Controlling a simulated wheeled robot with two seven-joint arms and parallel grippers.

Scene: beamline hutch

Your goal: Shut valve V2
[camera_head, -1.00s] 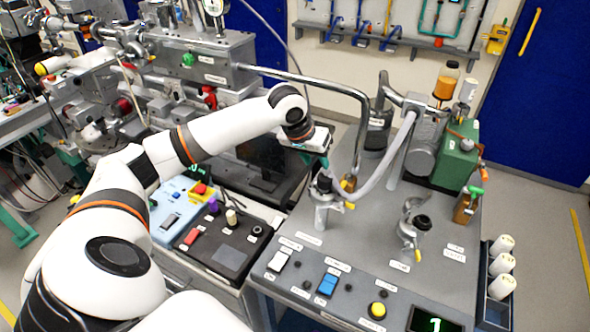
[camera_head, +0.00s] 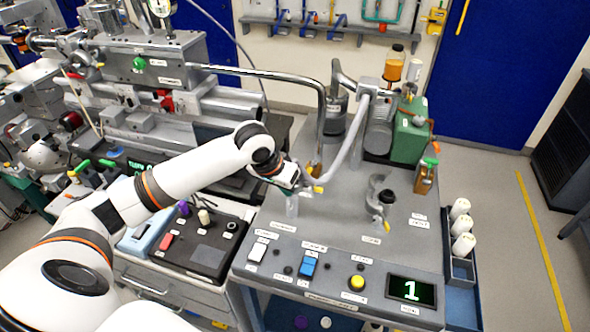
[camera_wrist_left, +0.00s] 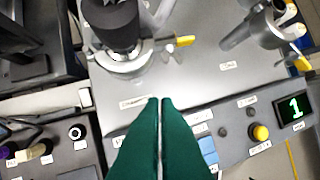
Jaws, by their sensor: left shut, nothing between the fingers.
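My left gripper (camera_head: 290,190) is shut and empty, low at the left part of the grey pump bench (camera_head: 340,217). Its two green fingers (camera_wrist_left: 160,102) lie together in the left wrist view. A grey fitting with a yellow-tipped lever (camera_head: 318,189) stands close to the fingers in the head view. In the left wrist view this yellow lever (camera_wrist_left: 184,41) points right, beyond the fingertips and apart from them. A second fitting (camera_head: 380,195) with a yellow tip (camera_head: 387,226) stands further right. The small labels are unreadable, so I cannot tell which is V2. My right gripper is out of view.
The bench front carries a blue switch (camera_head: 307,267), a yellow button (camera_head: 357,283) and a display showing 1 (camera_head: 411,290). A bent metal pipe (camera_head: 321,110) and a green pump box (camera_head: 410,135) rise behind. White cylinders (camera_head: 461,226) stand in a side rack at right.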

